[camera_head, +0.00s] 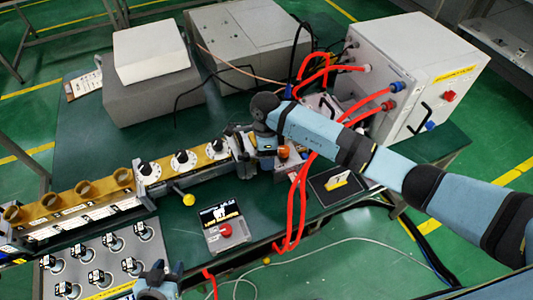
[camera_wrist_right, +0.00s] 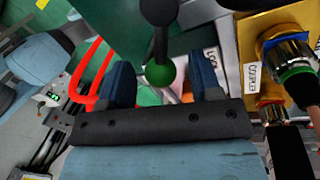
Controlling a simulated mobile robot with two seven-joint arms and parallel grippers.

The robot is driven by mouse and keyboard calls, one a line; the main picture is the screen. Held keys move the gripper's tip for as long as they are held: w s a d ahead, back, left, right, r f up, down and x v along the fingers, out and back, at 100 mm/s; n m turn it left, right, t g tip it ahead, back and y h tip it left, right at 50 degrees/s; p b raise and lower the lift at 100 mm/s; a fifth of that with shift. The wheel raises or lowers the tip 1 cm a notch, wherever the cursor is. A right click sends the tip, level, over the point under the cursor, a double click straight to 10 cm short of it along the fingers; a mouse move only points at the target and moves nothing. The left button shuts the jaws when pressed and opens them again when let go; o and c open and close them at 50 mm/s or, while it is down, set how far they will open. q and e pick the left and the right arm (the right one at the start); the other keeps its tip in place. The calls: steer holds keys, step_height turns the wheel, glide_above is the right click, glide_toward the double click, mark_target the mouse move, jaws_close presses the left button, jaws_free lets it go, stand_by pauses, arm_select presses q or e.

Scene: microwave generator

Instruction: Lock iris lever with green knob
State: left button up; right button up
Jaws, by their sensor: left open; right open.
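The green knob (camera_wrist_right: 160,75) is a ball on the end of the black iris lever (camera_wrist_right: 161,35) in the right wrist view. My right gripper (camera_wrist_right: 162,70) is open, with one dark blue finger on each side of the knob and gaps between knob and fingers. A white plate with a LOCK label (camera_wrist_right: 211,58) lies beside the right finger. In the head view my right gripper (camera_head: 243,142) is at the right end of the brass waveguide assembly (camera_head: 110,187); the knob and lever are hidden there. My left gripper (camera_head: 158,274) is open and low, near the panel of black knobs.
Red hoses (camera_head: 291,215) hang just right of my right gripper, from the grey cabinet (camera_head: 415,70). A yellow knob (camera_head: 188,199) and a box with a red button (camera_head: 225,230) stand in front. A brass coupler part (camera_wrist_right: 285,25) is close by on the right.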

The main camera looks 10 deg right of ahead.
steer(key=shift+f, duration=0.1)
jaws_close()
